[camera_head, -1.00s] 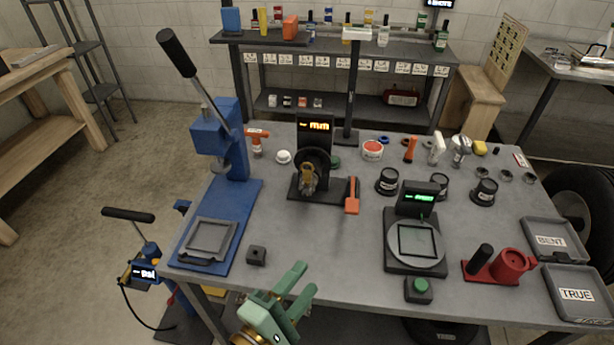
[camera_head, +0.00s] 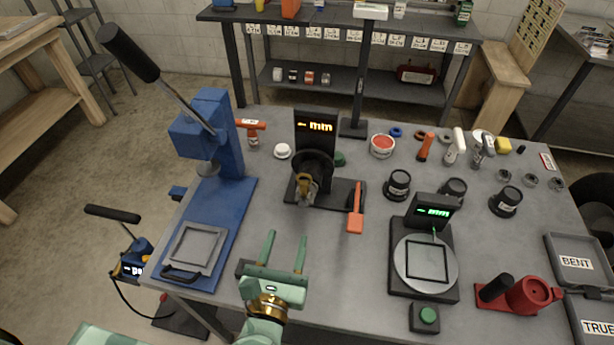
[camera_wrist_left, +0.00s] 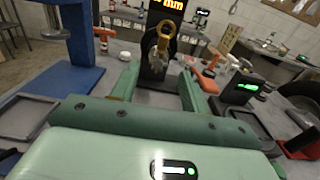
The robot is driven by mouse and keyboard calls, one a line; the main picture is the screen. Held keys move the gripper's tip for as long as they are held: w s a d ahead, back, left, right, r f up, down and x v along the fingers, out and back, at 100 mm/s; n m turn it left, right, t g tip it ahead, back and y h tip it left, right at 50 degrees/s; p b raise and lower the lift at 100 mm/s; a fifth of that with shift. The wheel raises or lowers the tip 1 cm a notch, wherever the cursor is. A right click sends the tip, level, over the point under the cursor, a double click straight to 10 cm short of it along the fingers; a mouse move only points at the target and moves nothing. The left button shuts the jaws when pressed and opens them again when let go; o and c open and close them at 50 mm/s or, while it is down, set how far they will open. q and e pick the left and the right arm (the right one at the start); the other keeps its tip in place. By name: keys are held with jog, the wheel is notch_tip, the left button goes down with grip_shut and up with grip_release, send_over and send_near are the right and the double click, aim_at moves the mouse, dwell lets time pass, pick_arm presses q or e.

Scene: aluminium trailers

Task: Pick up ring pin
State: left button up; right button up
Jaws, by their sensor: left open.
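The ring pin (camera_head: 305,188), with a brass-coloured ring on top, sits at the front of the black gauge with an amber "mm" display (camera_head: 316,128). In the left wrist view the ring pin (camera_wrist_left: 165,35) stands upright ahead, between and beyond my fingers. My left gripper (camera_head: 286,240) is open and empty over the front of the table, its two green fingers pointing towards the gauge. The left wrist view shows the fingers (camera_wrist_left: 158,75) apart, short of the pin. My right gripper is not in view.
A blue press (camera_head: 212,150) stands left of the gauge. An orange-handled tool (camera_head: 356,215) lies close at the pin's right.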

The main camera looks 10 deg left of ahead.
pick_arm(q)
send_near(304, 188)
jog(key=w, duration=0.3)
jog(key=shift+w+a+f+p, duration=0.15)
jog(key=shift+w+a+p, duration=0.1)
jog(key=shift+w, duration=0.3)
jog(key=shift+w+a+f+p, duration=0.15)
jog(key=shift+w+p, duration=0.1)
jog(key=shift+w, duration=0.3)
jog(key=shift+w+d+r, duration=0.1)
jog(key=shift+w, duration=0.5)
jog(key=w, duration=0.3)
jog(key=shift+w+d+r+p, duration=0.15)
jog(key=shift+w+d+p, duration=0.15)
jog(key=shift+w, duration=0.5)
jog(key=shift+s+a, duration=0.1)
jog(key=shift+c, duration=0.9)
grip_shut()
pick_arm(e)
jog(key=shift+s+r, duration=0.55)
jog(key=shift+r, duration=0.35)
